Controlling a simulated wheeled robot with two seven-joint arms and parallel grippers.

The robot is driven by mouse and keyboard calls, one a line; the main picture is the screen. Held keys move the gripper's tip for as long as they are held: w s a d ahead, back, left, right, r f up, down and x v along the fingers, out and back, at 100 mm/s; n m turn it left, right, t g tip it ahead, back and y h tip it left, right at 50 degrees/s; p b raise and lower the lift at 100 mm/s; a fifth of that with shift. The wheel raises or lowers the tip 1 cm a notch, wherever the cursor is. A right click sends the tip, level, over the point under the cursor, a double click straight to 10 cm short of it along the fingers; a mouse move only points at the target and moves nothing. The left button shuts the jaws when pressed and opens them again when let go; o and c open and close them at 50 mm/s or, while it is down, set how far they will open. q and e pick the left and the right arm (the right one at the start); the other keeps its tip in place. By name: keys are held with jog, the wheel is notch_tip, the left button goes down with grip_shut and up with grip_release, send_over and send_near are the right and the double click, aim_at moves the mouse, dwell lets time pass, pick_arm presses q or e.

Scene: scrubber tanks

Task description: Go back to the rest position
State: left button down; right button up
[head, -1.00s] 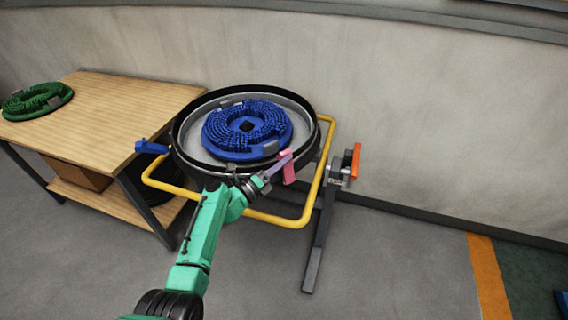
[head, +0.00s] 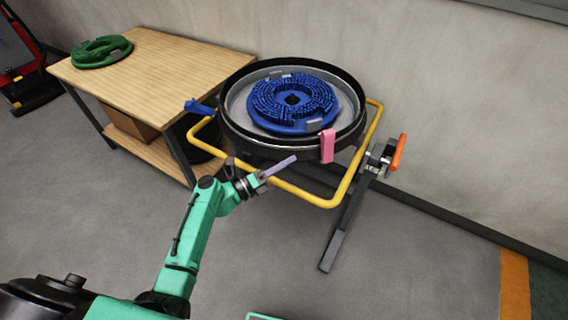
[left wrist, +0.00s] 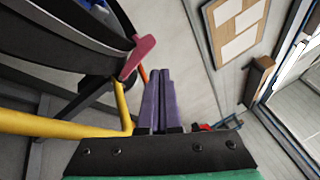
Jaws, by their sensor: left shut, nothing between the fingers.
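My left gripper (head: 280,167) is shut and empty, with its purple fingers together, in front of the yellow frame in the head view. The fingers also show in the left wrist view (left wrist: 158,98), pointing away from the camera. They are apart from the pink clip (head: 327,146), which hangs on the rim of the round black tank (head: 239,135). The pink clip also shows in the left wrist view (left wrist: 137,57), to the left of the fingertips. A blue brush disc (head: 268,98) lies inside the tank. My right gripper is not in view.
The yellow tube frame (head: 348,190) runs round the tank, with an orange handle (head: 399,151) at right and a blue lever (head: 198,107) at left. A wooden table (head: 160,75) at left bears a green brush disc (head: 101,51). The grey floor (head: 420,265) at front right is clear.

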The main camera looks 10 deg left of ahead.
pick_arm(q)
jog(key=s+a+f+m+g+y, duration=0.3)
jog(key=s+f+m, duration=0.3)
jog(key=f, duration=0.5)
jog(key=s+a+f+m+g+y, duration=0.25)
jog(key=s+f+m, duration=0.35)
jog(key=f, duration=0.6)
jog(key=s+a+f+m+g+y, duration=0.25)
jog(key=s+f+m+y, duration=0.35)
jog(key=f, duration=0.5)
jog(key=s+a+f+m+g, duration=0.1)
jog(key=s+a+f+m, duration=0.1)
jog(key=s+m, duration=0.5)
jog(key=s+a+f+m+g+y, duration=0.1)
jog(key=s+a+f+m+g, duration=0.1)
jog(key=s+m, duration=0.6)
jog(key=s+a+f+m+g+y, duration=0.1)
jog(key=s+a+f+m, duration=0.3)
jog(key=s+m, duration=0.4)
jog(key=shift+s+a+f, duration=0.15)
jog(key=shift+s+f, duration=0.5)
